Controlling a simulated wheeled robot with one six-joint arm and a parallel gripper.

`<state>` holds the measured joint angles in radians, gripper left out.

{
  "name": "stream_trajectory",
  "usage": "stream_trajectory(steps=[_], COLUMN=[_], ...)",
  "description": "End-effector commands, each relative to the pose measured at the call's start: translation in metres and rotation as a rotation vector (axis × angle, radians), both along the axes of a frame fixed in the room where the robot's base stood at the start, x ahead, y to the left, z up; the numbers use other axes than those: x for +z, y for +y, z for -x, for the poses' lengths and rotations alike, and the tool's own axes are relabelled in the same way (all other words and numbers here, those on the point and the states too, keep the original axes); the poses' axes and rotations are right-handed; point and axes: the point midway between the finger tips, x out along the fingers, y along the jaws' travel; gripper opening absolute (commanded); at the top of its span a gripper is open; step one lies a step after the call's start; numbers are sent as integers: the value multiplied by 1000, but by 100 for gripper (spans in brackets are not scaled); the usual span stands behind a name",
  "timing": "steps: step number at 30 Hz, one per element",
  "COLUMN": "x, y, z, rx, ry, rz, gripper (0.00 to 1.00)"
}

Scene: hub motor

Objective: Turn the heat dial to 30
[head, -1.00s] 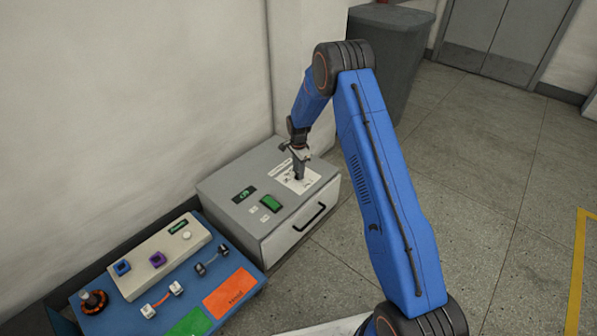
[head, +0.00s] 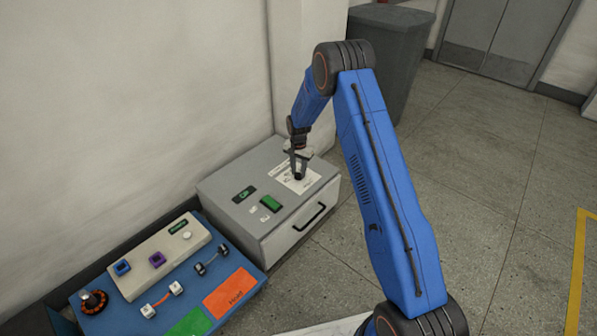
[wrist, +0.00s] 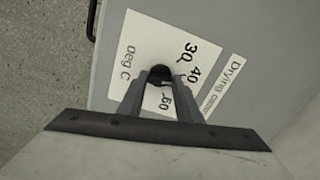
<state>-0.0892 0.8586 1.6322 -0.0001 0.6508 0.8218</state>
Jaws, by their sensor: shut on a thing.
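The heat dial is a small dark knob (wrist: 160,74) on a white scale plate (wrist: 143,45) in the wrist view. The plate reads 30, 40, what looks like 60, and "deg C". My gripper (wrist: 160,82) is shut on the knob, one finger on each side. The fingers cover part of the knob and scale, and I cannot tell where its pointer stands. In the head view my gripper (head: 298,173) reaches down to the plate (head: 306,184) on top of the grey drying cabinet (head: 222,203).
The cabinet has a green switch (head: 271,203) on top and a black front handle (head: 308,218). A blue board (head: 215,262) with connectors and coloured pads stands left of it. The wall is close behind. A grey bin (head: 392,60) stands beyond; the floor at right is clear.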

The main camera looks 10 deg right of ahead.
Motion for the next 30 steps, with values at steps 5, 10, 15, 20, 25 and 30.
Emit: stream_trajectory(steps=[5,10,15,20,25,30], x=[0,0,0,0,0,0], y=[0,0,0,0,0,0], z=[0,0,0,0,0,0], rx=[167,328,484,614,723,797], ry=[0,0,0,0,0,0], rz=[0,0,0,0,0,0], gripper=[9,9,9,9,9,9])
